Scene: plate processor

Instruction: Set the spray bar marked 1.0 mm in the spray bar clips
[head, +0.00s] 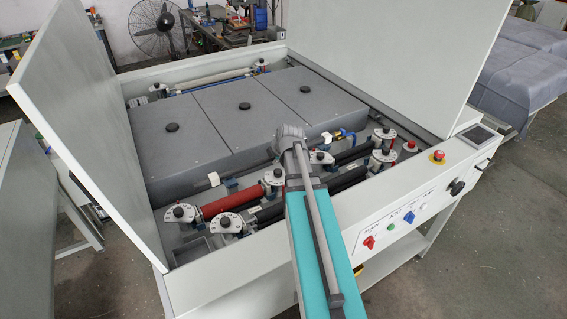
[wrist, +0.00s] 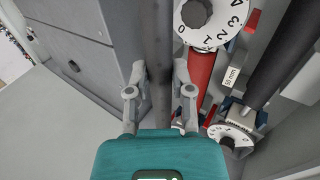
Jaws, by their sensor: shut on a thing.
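My gripper (wrist: 159,76) is in the wrist view, its two grey fingers on either side of a long dark grey bar (wrist: 158,40). It is shut on this bar, which I take to be the spray bar. No 1.0 mm marking is readable on it. In the head view my arm covers the middle of the machine, and the gripper and the held bar cannot be made out. Small blue holders with white tags (head: 213,179) stand along the front edge of the grey covers. I cannot tell for sure which parts are the spray bar clips.
The plate processor has three grey covers (head: 184,125) and raised lid panels (head: 88,115). A red roller (head: 229,199) and black rollers (head: 345,177) lie between white dials. A dial (wrist: 212,18) is close to my right finger. The control panel (head: 395,220) runs along the front.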

